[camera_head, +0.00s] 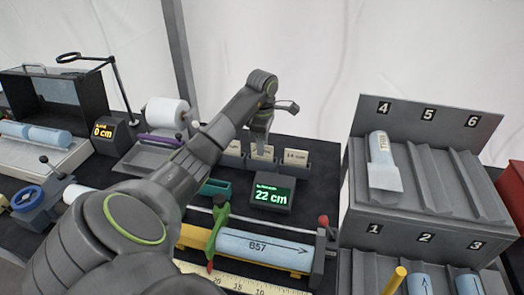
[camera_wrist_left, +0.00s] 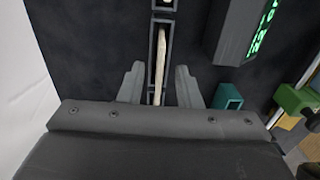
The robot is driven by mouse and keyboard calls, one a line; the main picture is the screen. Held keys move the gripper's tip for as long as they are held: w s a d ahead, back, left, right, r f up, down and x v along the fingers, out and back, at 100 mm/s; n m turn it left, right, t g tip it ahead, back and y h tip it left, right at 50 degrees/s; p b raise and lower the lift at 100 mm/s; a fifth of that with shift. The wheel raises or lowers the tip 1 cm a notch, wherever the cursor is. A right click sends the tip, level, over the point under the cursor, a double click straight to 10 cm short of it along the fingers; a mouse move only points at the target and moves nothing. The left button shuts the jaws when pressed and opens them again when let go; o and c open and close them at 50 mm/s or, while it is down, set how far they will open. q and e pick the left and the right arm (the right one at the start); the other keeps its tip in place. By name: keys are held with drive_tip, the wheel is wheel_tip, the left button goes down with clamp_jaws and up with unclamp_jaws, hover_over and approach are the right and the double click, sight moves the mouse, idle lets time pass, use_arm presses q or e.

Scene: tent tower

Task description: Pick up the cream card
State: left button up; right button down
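Several pale cream cards stand in a dark card holder behind the green display in the head view; one cream card (camera_head: 262,153) is in the middle slot, and its print is too small to read. My left gripper (camera_head: 261,128) is above that slot, pointing down, and its arm crosses the view. In the left wrist view, the gripper's two grey fingers (camera_wrist_left: 159,86) are spread apart, with a thin cream card edge (camera_wrist_left: 160,62) between them and a gap on both sides. My right gripper is not seen.
The green display reading 22 cm (camera_head: 271,195) stands just in front of the holder. A teal tray (camera_head: 215,187) is to its left. A blue cylinder (camera_head: 262,248) lies on a measuring rig in front. A numbered grey rack (camera_head: 425,225) stands at right.

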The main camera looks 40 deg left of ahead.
use_arm(q)
drive_tip(key=shift+f+p, duration=0.4)
drive_tip(key=shift+f, duration=1)
clamp_jaws()
drive_tip(key=shift+r, duration=0.1)
